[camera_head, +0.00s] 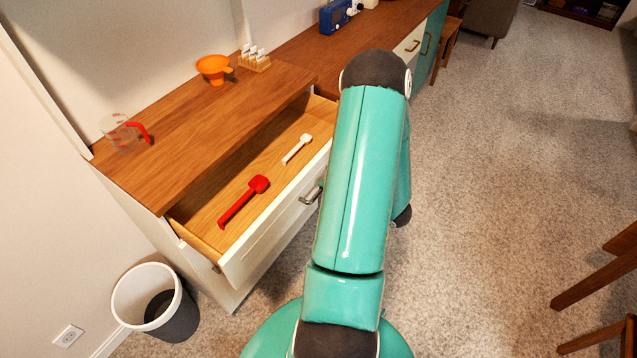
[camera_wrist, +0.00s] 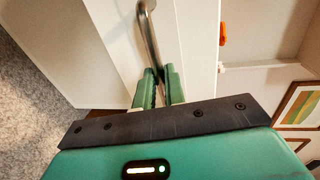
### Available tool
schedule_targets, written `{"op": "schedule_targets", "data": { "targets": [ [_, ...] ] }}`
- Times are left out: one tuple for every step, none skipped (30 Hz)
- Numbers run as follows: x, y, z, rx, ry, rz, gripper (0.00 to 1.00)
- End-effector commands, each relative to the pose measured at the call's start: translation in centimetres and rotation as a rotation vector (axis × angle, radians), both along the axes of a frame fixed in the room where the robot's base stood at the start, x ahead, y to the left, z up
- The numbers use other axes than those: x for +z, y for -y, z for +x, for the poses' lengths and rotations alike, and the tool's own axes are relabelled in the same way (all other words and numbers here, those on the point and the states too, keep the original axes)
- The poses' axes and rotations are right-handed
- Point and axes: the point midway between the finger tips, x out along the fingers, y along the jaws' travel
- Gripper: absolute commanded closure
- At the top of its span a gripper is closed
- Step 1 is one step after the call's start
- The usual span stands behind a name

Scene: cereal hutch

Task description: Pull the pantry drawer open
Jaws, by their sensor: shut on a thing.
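The pantry drawer (camera_head: 272,238) has a white front and a wooden inside, and it stands pulled well out of the wooden-topped cabinet in the head view. A red scoop (camera_head: 243,202) and a white scoop (camera_head: 297,149) lie in it. Its metal bar handle (camera_head: 311,195) is on the front, partly beside my arm. In the wrist view, my gripper (camera_wrist: 160,76) has its green fingers closed around one end of the handle (camera_wrist: 147,30), against the white drawer front (camera_wrist: 192,35). My arm hides the gripper in the head view.
A measuring cup (camera_head: 122,131), an orange funnel (camera_head: 214,69) and a small rack (camera_head: 254,58) stand on the cabinet top (camera_head: 190,110). Wooden furniture (camera_head: 600,290) is at right. Carpet between is clear.

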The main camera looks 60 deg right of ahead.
Motion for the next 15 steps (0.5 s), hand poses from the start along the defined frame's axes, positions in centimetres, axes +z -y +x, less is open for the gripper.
{"op": "schedule_targets", "data": {
  "targets": [
    [0.04,0.05,-0.23,-0.002,0.001,-0.001,1.0],
    [0.03,0.04,-0.3,-0.002,0.001,-0.001,1.0],
    [0.04,0.03,-0.37,-0.002,0.001,-0.001,1.0],
    [0.04,0.0,-0.41,-0.002,0.001,-0.001,1.0],
    [0.04,-0.01,-0.43,-0.002,0.001,-0.001,1.0],
    [0.04,-0.02,-0.43,-0.003,0.001,-0.002,1.0],
    [0.04,-0.01,-0.43,-0.003,0.001,-0.002,1.0],
    [0.04,-0.01,-0.42,-0.003,0.001,-0.002,1.0],
    [0.04,0.0,-0.42,-0.003,0.0,-0.002,1.0],
    [0.04,0.0,-0.42,-0.003,0.0,-0.002,1.0],
    [0.03,0.0,-0.41,-0.003,0.0,-0.002,1.0],
    [0.03,0.01,-0.41,-0.003,0.0,-0.002,1.0],
    [0.03,0.01,-0.41,-0.003,0.0,-0.002,0.83],
    [0.03,0.01,-0.41,-0.003,0.0,-0.002,0.77],
    [0.03,0.01,-0.41,-0.003,0.0,-0.002,0.69]
  ]
}}
